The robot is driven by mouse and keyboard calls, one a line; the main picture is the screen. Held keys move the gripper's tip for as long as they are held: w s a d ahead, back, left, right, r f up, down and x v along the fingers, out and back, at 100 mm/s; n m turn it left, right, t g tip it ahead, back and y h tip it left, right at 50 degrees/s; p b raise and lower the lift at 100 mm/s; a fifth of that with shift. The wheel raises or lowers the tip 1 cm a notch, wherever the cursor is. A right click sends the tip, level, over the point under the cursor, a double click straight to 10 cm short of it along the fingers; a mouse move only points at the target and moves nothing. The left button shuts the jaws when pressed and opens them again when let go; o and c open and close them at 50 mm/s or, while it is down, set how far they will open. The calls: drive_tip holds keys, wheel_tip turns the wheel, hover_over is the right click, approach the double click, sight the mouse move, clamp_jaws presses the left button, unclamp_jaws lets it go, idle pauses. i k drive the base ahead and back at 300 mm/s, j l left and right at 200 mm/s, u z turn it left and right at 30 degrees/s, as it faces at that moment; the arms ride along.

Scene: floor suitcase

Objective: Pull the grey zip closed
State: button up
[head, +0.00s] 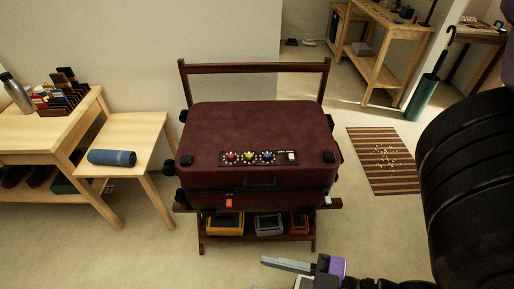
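A dark red suitcase (250,130) lies flat, lid down, on a dark wooden rack in the middle of the head view. A small light grey tab (327,200), which looks like the grey zip pull, is at its front right corner. An orange tab (229,203) hangs at the front left. The zip track is too small to make out. My gripper (279,272) is at the bottom edge, in front of and below the suitcase, apart from it. Its fingers look spread and empty; the lower one is partly cut off by the frame.
The rack (257,66) has a back rail and a lower shelf with several small bins. A low wooden table (130,135) with a blue roll stands close on the left. A striped mat (384,160) lies right. My dark arm blocks the far right. Floor in front is clear.

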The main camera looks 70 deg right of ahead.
sight(328, 200)
drive_tip(key=k+l+z, duration=0.3)
drive_tip(key=k+l, duration=1.55)
drive_tip(key=l, duration=0.05)
